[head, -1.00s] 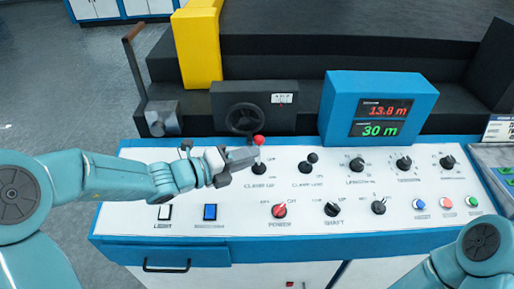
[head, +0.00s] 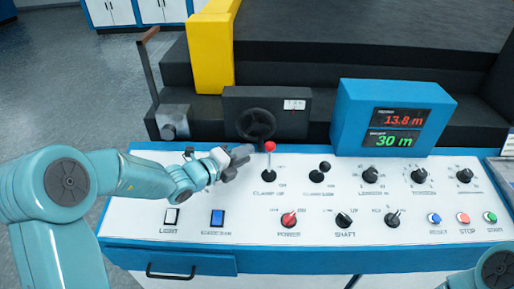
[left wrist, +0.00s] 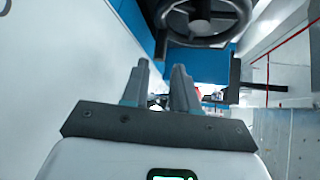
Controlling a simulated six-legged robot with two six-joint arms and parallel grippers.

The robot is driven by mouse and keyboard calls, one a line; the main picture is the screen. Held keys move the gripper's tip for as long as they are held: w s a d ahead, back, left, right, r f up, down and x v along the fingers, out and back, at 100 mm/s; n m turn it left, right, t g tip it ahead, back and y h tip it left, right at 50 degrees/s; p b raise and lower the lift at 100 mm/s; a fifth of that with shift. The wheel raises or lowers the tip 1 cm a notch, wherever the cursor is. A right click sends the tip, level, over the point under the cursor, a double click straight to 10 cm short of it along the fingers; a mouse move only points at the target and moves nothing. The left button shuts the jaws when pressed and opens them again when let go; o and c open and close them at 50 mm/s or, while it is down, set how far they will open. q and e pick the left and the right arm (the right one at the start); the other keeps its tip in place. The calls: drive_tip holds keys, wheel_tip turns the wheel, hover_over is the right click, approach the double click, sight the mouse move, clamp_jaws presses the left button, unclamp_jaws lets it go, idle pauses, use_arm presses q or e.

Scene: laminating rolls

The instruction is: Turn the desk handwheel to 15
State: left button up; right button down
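The black desk handwheel (head: 257,125) stands on a dark box at the back edge of the white control desk. A small white scale plate (head: 295,104) sits right of it; its reading is too small to make out. My left gripper (head: 242,155) is just in front of the wheel and slightly left, apart from it, beside the red-knobbed lever. In the left wrist view, the fingers (left wrist: 162,70) have a gap between them with nothing held, and the handwheel (left wrist: 205,41) shows above them. My right gripper is out of view.
The red-knobbed clamp lever (head: 269,147) stands close to my left fingers. A second lever (head: 323,167), knobs and buttons cover the desk to the right. A blue display box (head: 350,115) reads 13.8 m and 30 m. A yellow post (head: 211,55) rises behind.

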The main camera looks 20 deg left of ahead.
sight(256, 131)
use_arm(q)
drive_tip(key=shift+p+x, duration=0.35)
drive_tip(key=shift+x, duration=2.4)
clamp_jaws()
drive_tip(key=shift+a+r, duration=0.15)
drive_tip(key=shift+s+a+m+g+y+p, duration=0.15)
drive_tip(key=shift+m+g+y+p, duration=0.15)
drive_tip(key=shift+m+g+p, duration=0.15)
drive_tip(key=shift+a+m+g+y, duration=0.3)
drive_tip(key=shift+m+g+y, duration=0.05)
drive_tip(key=shift+m+y, duration=0.15)
unclamp_jaws()
